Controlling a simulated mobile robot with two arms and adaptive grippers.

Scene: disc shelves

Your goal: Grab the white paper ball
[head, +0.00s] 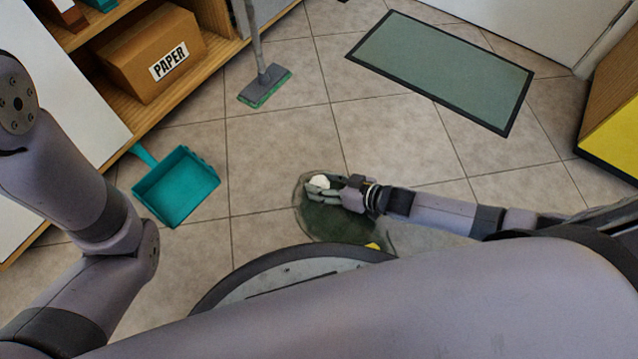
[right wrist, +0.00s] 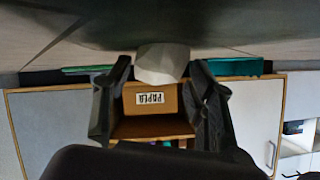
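The white paper ball (head: 320,182) is near the middle of the head view, low over the dark green patch on the floor. My right gripper (head: 322,188) reaches in from the right, with its fingertips at the ball. In the right wrist view the ball (right wrist: 162,63) sits between the fingertips of the right gripper (right wrist: 162,68). The fingers are spread wide, one on each side of the ball, with a thin gap at the left finger. The fingers partly cover the ball in the head view. My left arm shows at the left, but its gripper is out of view.
A dark green, glossy patch (head: 335,222) lies on the tiles, with a small yellow thing (head: 373,246) at its edge. A teal dustpan (head: 178,188) and a mop (head: 265,88) are left of it. A shelf holds a PAPER box (head: 150,55). A green mat (head: 440,70) lies behind.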

